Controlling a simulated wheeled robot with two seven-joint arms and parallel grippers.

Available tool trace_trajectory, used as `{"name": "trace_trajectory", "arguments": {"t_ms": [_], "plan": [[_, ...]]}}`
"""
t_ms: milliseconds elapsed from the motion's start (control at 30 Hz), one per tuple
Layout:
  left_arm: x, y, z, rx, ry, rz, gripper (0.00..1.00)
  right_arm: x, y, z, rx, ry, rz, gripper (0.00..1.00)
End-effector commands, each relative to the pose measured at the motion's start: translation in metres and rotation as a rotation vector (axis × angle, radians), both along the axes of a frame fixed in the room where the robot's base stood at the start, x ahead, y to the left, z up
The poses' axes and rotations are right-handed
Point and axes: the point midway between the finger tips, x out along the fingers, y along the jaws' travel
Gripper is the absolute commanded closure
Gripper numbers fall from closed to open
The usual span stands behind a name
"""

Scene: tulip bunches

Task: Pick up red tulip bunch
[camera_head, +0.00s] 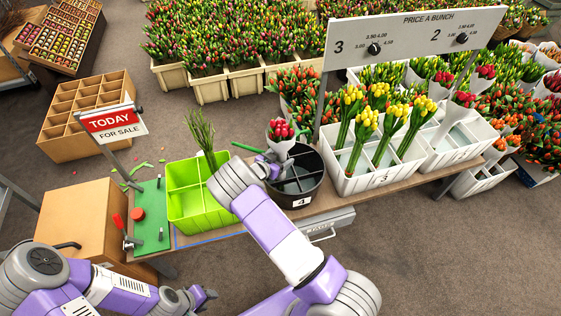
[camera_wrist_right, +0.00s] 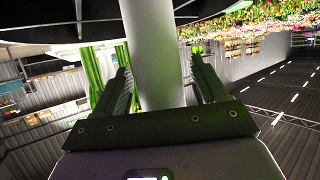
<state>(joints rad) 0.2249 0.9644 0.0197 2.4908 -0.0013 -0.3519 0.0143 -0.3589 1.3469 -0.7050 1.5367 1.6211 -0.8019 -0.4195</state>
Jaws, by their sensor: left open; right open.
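A red tulip bunch (camera_head: 280,130) in a white wrapper stands upright at the black round bucket (camera_head: 301,201) marked 4. My right gripper (camera_head: 270,163) is at the wrapper, partly hidden behind my own wrist. In the right wrist view the open fingers (camera_wrist_right: 165,85) stand on either side of a pale wrapper or stem column (camera_wrist_right: 150,45). Whether they touch it is hard to tell. More wrapped red tulips (camera_head: 443,79) stand in the white crate at the right. My left gripper (camera_head: 205,296) is open and empty at the lower left, away from the flowers.
A green crate (camera_head: 197,205) with green stems (camera_head: 202,135) stands left of the bucket. White crates (camera_head: 370,178) with yellow tulips (camera_head: 365,123) stand right of it, under a price sign (camera_head: 415,37). A green board (camera_head: 147,222) with a red knob is at the table's left end.

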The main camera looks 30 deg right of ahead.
Motion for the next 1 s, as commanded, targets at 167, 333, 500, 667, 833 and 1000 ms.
{"name": "trace_trajectory", "arguments": {"t_ms": [167, 333, 500, 667, 833, 1000], "plan": [[0.000, 0.000, 0.001, 0.000, 0.000, 0.000, 0.57, 0.000, 0.000, 0.001, 0.000, 0.000, 0.000, 0.36], [0.000, 0.000, 0.001, 0.000, 0.000, 0.000, 0.57, 0.000, 0.000, 0.001, 0.000, 0.000, 0.000, 0.62], [0.000, 0.000, 0.000, 0.000, 0.000, 0.000, 0.57, 0.000, 0.000, 0.001, 0.000, 0.000, 0.000, 0.88], [0.000, 0.000, 0.000, 0.000, 0.000, 0.000, 0.57, 0.000, 0.000, 0.001, -0.001, -0.002, 0.000, 0.96], [0.000, 0.000, 0.002, 0.000, 0.000, 0.000, 0.57, 0.000, 0.000, 0.006, 0.000, -0.003, -0.001, 0.96], [0.000, 0.000, 0.012, 0.000, 0.000, 0.000, 0.57, 0.000, 0.000, 0.034, 0.000, -0.005, -0.002, 0.96]]}}
